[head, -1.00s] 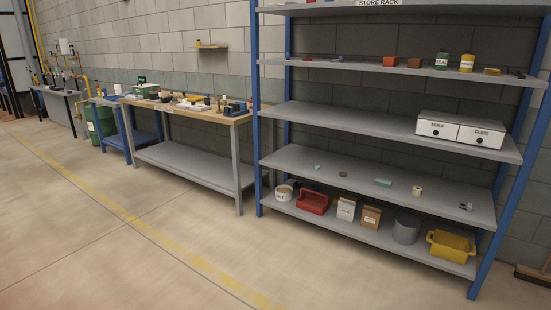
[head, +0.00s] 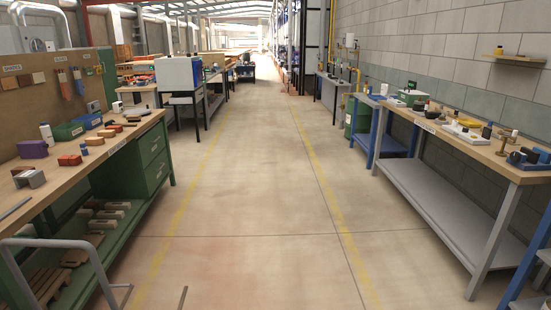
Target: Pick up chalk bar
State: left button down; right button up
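I cannot make out a chalk bar for certain in the head view. Many small items lie on the left workbench (head: 70,172) and the right workbench (head: 455,143), too small to tell apart surely. On the left bench are a purple block (head: 33,149), reddish-brown blocks (head: 70,160), a grey channel-shaped piece (head: 29,178) and a green box (head: 68,131). Neither of my grippers is in view.
A wide concrete aisle (head: 255,190) with yellow floor lines runs ahead and is clear. A grey tubular rail (head: 60,243) stands at the lower left. A green drum (head: 358,114) and a blue-legged table (head: 375,135) stand right of the aisle.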

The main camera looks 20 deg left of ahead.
aim_at(84, 146)
jog(key=i+j+u, duration=0.25)
jog(key=i+u, duration=0.65)
jog(key=i+l+u, duration=0.1)
jog(key=i+u, duration=0.35)
jog(key=i+l+u, duration=0.25)
jog(key=i+u, duration=0.55)
jog(key=i, duration=0.2)
jog(key=i+l, duration=0.1)
jog(key=l, duration=0.25)
jog(key=i+l, duration=0.1)
jog(key=l, duration=0.25)
jog(key=i+l, duration=0.1)
jog(key=l, duration=0.25)
jog(key=i+l+z, duration=0.1)
jog(key=l, duration=0.25)
jog(key=i+z, duration=0.1)
jog(key=i, duration=0.95)
